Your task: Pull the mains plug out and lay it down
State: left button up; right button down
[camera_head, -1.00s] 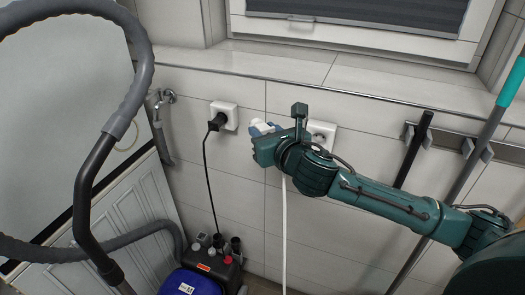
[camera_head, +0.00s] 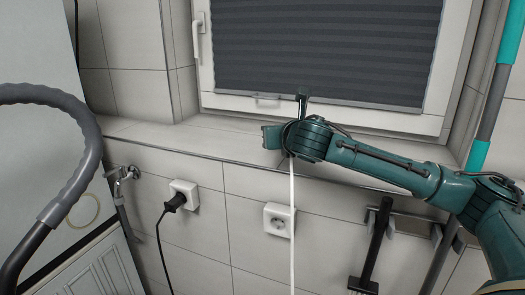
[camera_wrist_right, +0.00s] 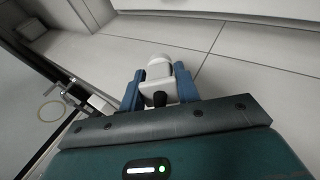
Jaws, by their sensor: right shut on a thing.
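The white mains plug (camera_wrist_right: 160,70) sits between the blue fingers of my right gripper (camera_wrist_right: 159,90) in the wrist view, clear of the wall. In the head view my right gripper (camera_head: 272,137) is raised to the windowsill's level and hides the plug. The white cord (camera_head: 292,235) hangs straight down from it and passes in front of the right edge of the white wall socket (camera_head: 275,221). That socket is empty. My left gripper is out of view.
A black plug (camera_head: 175,203) sits in another socket (camera_head: 187,190) to the left. The tiled windowsill (camera_head: 215,139) looks clear on its left part. A grey hose (camera_head: 85,140) arches at left. A wall rack (camera_head: 410,222) holds handled tools at right.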

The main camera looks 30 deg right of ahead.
jog(key=shift+w+d+r+h, duration=0.1)
jog(key=shift+d+r+h, duration=0.05)
jog(key=shift+d+r, duration=0.35)
jog(key=shift+d+r+h, duration=0.15)
jog(key=shift+d+r, duration=0.15)
jog(key=shift+d, duration=0.3)
jog(key=shift+f+b, duration=0.6)
jog(key=shift+f, duration=1.65)
jog(key=c, duration=0.9)
grip_release()
jog(key=shift+c, duration=0.2)
